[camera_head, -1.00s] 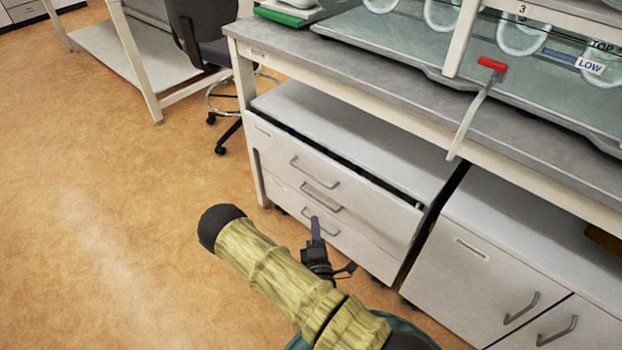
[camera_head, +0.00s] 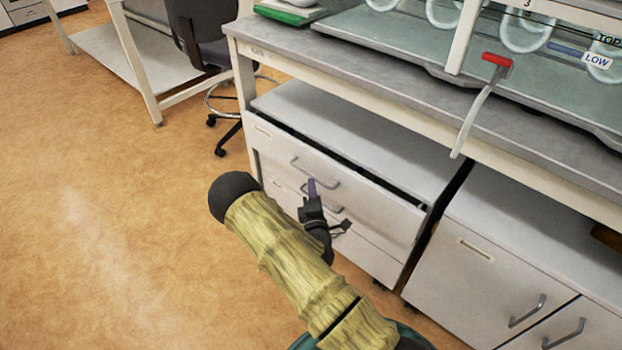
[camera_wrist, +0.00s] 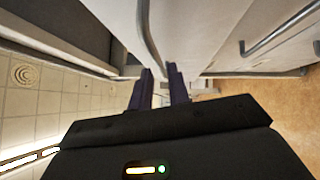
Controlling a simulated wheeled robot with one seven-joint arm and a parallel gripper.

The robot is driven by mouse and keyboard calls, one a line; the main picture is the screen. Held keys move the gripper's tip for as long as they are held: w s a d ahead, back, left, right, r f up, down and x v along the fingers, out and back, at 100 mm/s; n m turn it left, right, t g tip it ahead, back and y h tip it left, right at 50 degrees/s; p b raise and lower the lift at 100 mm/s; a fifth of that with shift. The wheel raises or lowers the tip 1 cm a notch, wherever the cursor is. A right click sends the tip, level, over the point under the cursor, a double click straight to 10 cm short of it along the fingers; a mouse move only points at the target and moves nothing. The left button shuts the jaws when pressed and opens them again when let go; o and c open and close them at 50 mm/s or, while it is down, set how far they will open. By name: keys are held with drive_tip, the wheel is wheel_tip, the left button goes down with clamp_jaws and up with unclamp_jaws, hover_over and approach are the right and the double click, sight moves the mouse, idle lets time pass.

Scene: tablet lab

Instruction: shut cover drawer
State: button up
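The drawer cabinet (camera_head: 385,150) stands under the bench. Its top drawer (camera_head: 375,207) is slightly out, with a dark gap between its front and the cabinet top. Its curved grey handle (camera_head: 328,181) also shows in the wrist view (camera_wrist: 147,35). My gripper (camera_head: 312,183) is at that handle, in front of the drawer face. In the wrist view its two dark purple fingers (camera_wrist: 160,72) stand apart with a narrow gap, and the handle runs close to their tips. I cannot tell whether they touch it. My arm hides part of the lower drawers.
A bench (camera_head: 400,97) with a fume hood extends above the cabinet. A red-ended lever (camera_head: 497,60) hangs over its front edge. Another cabinet (camera_head: 480,260) stands at right. A chair (camera_head: 207,45) is at the back left. The floor (camera_head: 100,220) at left is clear.

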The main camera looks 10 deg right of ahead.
sight(320, 172)
drive_tip(key=x, duration=0.5)
drive_tip(key=shift+a+b, duration=0.1)
drive_tip(key=shift+b, duration=0.25)
drive_tip(key=shift+s, duration=0.1)
drive_tip(key=shift+c, duration=0.5)
clamp_jaws()
drive_tip(key=w+d, duration=0.2)
drive_tip(key=d, duration=0.1)
drive_tip(key=shift+w+d, duration=0.2)
drive_tip(key=shift+d, duration=0.25)
drive_tip(key=shift+o, duration=0.5)
unclamp_jaws()
drive_tip(key=shift+w, duration=0.1)
